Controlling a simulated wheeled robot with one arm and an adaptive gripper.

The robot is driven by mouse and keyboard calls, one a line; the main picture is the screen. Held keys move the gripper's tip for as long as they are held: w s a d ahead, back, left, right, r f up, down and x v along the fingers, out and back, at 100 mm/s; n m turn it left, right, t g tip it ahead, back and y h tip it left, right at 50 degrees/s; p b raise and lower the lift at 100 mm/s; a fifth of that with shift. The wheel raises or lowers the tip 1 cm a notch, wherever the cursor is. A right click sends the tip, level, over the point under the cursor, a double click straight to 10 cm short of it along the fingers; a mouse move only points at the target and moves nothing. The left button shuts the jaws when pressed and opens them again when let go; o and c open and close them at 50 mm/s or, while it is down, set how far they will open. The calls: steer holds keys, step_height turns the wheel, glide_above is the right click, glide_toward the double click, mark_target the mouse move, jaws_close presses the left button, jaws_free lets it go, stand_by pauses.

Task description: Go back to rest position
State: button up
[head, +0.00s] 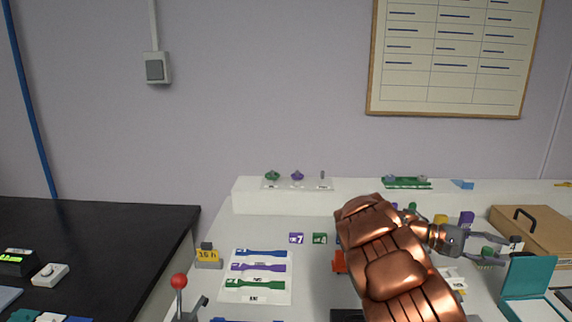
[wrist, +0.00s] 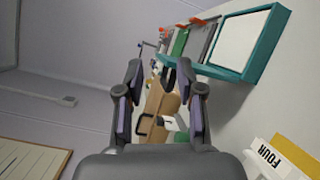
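My gripper (head: 487,249) is at the right of the head view, at the end of my copper-coloured arm. It is over the right part of the white bench (head: 215,297), pointing right. In the wrist view its two fingers (wrist: 161,110) are spread wide apart with nothing held between them. Beyond the fingers the wrist view shows a cardboard-brown box with a dark handle (wrist: 147,124). The arm hides the middle of the bench.
The brown box (head: 530,232) and a teal open case (head: 528,275) stand close to my gripper. A white card with coloured strips (head: 255,292) lies left of my arm. A red-knobbed lever (head: 179,282) stands at the front left. A black table (head: 110,240) is further left.

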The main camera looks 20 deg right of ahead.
steer(key=s+a+r+t+y+p, duration=0.35)
steer(key=s+a, duration=0.35)
steer(key=a, duration=0.4)
steer(key=s+a+f+n+t+y+p, duration=0.1)
steer(key=s+a+t+y, duration=0.1)
steer(key=a, duration=0.9)
steer(key=s+a+f+n+t+y+p, duration=0.2)
steer(key=s+a+y, duration=0.2)
steer(key=a, duration=0.8)
steer(key=s+a+f+n+t+y+p, duration=0.1)
steer(key=s+a+t+y+p, duration=0.1)
steer(key=a, duration=0.9)
steer(key=shift+s+a+f+t+y, duration=0.2)
steer(key=shift+s+t+y, duration=0.4)
steer(key=shift+s, duration=0.6)
steer(key=shift+d, duration=0.1)
